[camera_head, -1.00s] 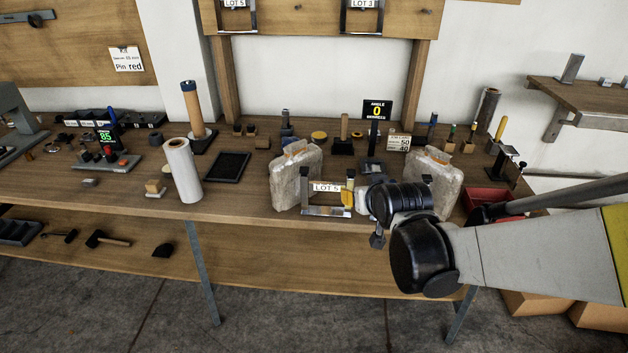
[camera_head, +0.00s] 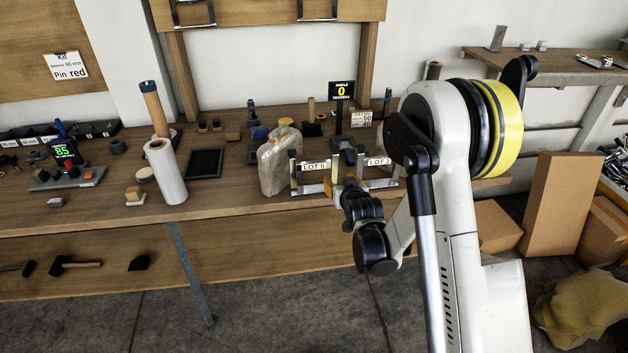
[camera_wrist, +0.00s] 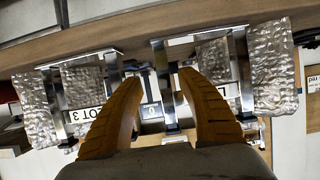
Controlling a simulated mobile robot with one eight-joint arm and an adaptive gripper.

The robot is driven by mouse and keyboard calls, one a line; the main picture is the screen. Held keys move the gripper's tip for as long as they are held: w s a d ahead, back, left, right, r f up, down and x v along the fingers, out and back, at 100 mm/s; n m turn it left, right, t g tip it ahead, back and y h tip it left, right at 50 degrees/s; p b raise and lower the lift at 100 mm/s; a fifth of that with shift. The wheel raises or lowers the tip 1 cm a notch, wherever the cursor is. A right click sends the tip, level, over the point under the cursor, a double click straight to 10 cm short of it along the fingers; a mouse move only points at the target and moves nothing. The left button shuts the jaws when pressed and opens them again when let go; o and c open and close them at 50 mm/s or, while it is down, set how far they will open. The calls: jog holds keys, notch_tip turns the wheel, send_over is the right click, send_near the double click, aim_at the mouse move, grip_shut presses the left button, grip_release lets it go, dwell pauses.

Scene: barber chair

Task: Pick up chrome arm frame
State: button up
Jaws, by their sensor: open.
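The LOT 3 frame (camera_wrist: 57,100) is on the left there and the other frame (camera_wrist: 243,70) on the right. Contact is unclear.
A white roll (camera_head: 166,172), a dark tray (camera_head: 205,163) and an angle display (camera_head: 341,92) stand on the bench. More chrome frames (camera_head: 195,14) hang on the panel above. Cardboard boxes (camera_head: 560,208) stand on the floor at right.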

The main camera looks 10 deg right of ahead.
aim_at(334, 175)
jog(key=x, duration=0.1)
jog(key=b+x, duration=0.1)
jog(key=x, duration=0.1)
jog(key=b+x, duration=0.1)
jog(key=x, duration=0.1)
jog(key=shift+w+a+r, duration=0.2)
jog(key=shift+a+r, duration=0.05)
jog(key=shift+a, duration=0.05)
jog(key=shift+r, duration=0.1)
grip_shut()
